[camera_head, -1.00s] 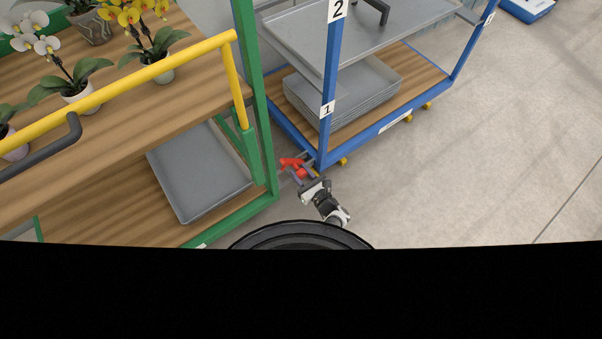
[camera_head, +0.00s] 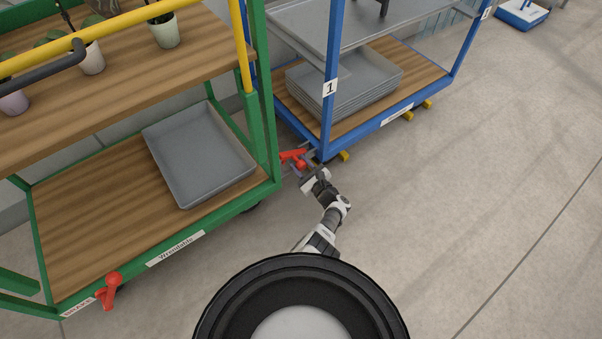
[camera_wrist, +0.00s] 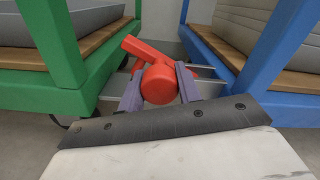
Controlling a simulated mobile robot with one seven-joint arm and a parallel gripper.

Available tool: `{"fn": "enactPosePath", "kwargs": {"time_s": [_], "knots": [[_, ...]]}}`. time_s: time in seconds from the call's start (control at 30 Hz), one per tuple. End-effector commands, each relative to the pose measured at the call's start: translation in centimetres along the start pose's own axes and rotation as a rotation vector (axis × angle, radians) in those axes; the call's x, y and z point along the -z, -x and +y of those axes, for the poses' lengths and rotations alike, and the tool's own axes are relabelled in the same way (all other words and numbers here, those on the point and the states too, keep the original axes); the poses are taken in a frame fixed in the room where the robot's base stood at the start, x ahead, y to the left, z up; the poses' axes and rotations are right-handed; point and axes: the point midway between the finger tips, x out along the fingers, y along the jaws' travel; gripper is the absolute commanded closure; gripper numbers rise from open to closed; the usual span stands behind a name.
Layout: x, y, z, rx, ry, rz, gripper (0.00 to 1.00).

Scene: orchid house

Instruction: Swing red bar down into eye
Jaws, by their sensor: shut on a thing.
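The red bar (camera_head: 293,155) sits low in the gap between the green trolley (camera_head: 262,110) and the blue trolley (camera_head: 325,130). In the wrist view the red bar (camera_wrist: 160,82) shows a round end facing me and an arm slanting to the upper left. My gripper (camera_head: 305,172) is shut on the red bar, with one purple-grey finger on each side of its round end in the wrist view (camera_wrist: 158,88). Grey metal coupling parts (camera_wrist: 208,82) show behind and beside the bar. I cannot make out the eye; the bar and fingers may cover it.
A second red lever (camera_head: 112,288) is at the green trolley's front left corner, by a brake label. Grey trays stand on the green (camera_head: 205,160) and blue (camera_head: 350,85) trolleys. Open concrete floor (camera_head: 480,190) lies to the right.

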Motion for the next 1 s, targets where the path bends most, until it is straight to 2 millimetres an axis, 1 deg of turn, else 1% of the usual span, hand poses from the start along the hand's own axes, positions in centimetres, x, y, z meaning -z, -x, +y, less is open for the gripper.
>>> {"fn": "enactPosePath", "kwargs": {"time_s": [0.03, 0.5, 1.0], "knots": [[0.3, -0.09, 0.12, -0.002, 0.019, -0.001, 1.0], [0.96, -0.27, 0.48, -0.001, 0.183, -0.001, 1.0], [0.98, -0.28, 0.47, 0.0, 0.202, 0.0, 1.0]]}}
